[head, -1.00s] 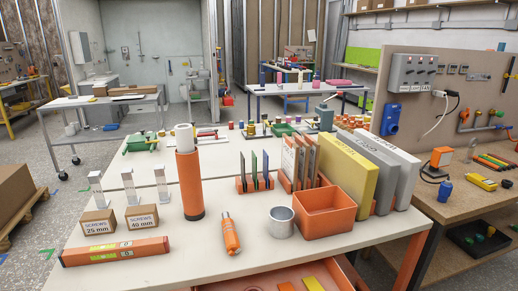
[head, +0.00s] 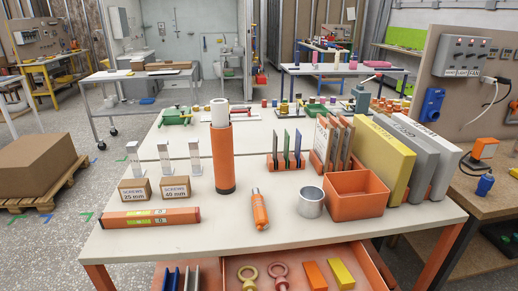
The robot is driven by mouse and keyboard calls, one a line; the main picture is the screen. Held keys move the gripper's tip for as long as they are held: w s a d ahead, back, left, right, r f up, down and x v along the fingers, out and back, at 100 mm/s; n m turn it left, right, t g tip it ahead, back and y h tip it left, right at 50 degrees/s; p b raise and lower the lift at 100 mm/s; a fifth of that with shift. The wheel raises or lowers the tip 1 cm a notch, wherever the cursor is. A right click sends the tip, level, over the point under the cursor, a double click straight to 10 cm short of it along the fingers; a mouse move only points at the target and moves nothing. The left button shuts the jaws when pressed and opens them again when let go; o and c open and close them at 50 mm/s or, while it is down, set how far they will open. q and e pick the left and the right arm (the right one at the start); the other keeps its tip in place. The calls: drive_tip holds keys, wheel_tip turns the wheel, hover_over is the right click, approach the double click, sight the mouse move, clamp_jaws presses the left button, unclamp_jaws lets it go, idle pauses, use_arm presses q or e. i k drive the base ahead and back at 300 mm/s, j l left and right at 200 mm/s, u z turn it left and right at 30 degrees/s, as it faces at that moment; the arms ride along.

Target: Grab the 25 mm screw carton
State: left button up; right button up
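The 25 mm screw carton (head: 135,190) is a small brown cardboard box with a white label reading "SCREWS 25 mm". It stands on the near left part of the pale worktable (head: 270,228). A like carton marked 40 mm (head: 175,188) stands just to its right, with a small gap between them. An orange spirit level (head: 150,217) lies in front of both cartons. Neither of my grippers shows in the head view.
An orange cylinder (head: 223,160) stands right of the cartons, with an orange-handled tool (head: 260,210), metal cup (head: 311,202) and orange bin (head: 357,195) further right. An open drawer (head: 376,268) juts out below the table's front edge. A large cardboard box (head: 38,163) sits on a pallet at left.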

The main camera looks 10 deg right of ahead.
sight(134, 190)
drive_tip(key=z, duration=0.85)
drive_tip(key=u, duration=1.45)
